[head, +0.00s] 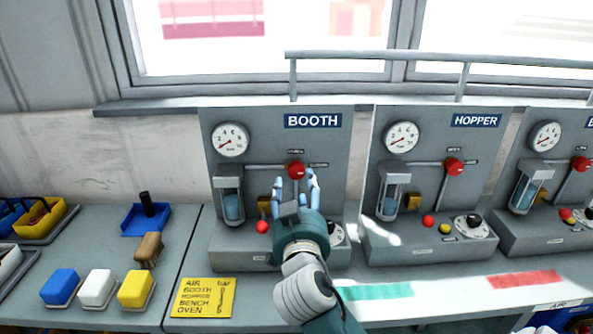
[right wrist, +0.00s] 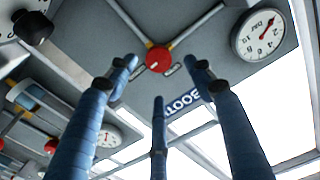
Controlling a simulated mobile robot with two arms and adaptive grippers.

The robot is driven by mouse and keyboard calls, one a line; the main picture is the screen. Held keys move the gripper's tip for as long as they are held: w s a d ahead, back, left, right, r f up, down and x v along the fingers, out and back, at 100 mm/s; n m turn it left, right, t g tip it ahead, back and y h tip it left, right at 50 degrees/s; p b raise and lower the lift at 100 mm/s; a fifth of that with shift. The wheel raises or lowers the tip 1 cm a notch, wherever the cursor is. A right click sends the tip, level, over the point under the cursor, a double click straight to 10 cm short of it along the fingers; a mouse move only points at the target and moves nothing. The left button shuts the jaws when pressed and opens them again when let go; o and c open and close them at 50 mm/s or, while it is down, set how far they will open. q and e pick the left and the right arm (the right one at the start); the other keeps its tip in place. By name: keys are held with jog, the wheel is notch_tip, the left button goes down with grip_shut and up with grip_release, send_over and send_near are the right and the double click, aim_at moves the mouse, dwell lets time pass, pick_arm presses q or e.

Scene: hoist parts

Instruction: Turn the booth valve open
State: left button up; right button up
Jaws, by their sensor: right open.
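The booth panel (head: 262,150) is a grey box with a sign reading BOOTH (head: 313,121). Its red valve knob (head: 296,169) sits at the end of a pipe on the panel face, and the knob also shows in the right wrist view (right wrist: 159,58). My right gripper (head: 296,184) is open just below and in front of the knob, with blue fingers pointing up. In the right wrist view the fingers spread around the knob's place in the picture, with no contact visible. The booth gauge (head: 230,140) is at the panel's upper left. My left gripper is not in view.
The hopper panel (head: 421,142) stands to the right, with another panel beyond it. A yellow label card (head: 204,297) lies in front at left. Blue, white and yellow blocks (head: 97,287) and a brush (head: 148,248) are further left. A rail (head: 430,58) runs above the panels.

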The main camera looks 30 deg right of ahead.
aim_at(297, 173)
jog(key=x, duration=0.3)
jog(key=shift+w+d+p, duration=0.2)
jog(key=shift+d+p, duration=0.05)
jog(key=shift+p, duration=0.05)
jog(key=shift+x, duration=1.1)
jog(key=shift+w+f, duration=0.15)
jog(key=shift+c, duration=1)
jog(key=c, duration=1)
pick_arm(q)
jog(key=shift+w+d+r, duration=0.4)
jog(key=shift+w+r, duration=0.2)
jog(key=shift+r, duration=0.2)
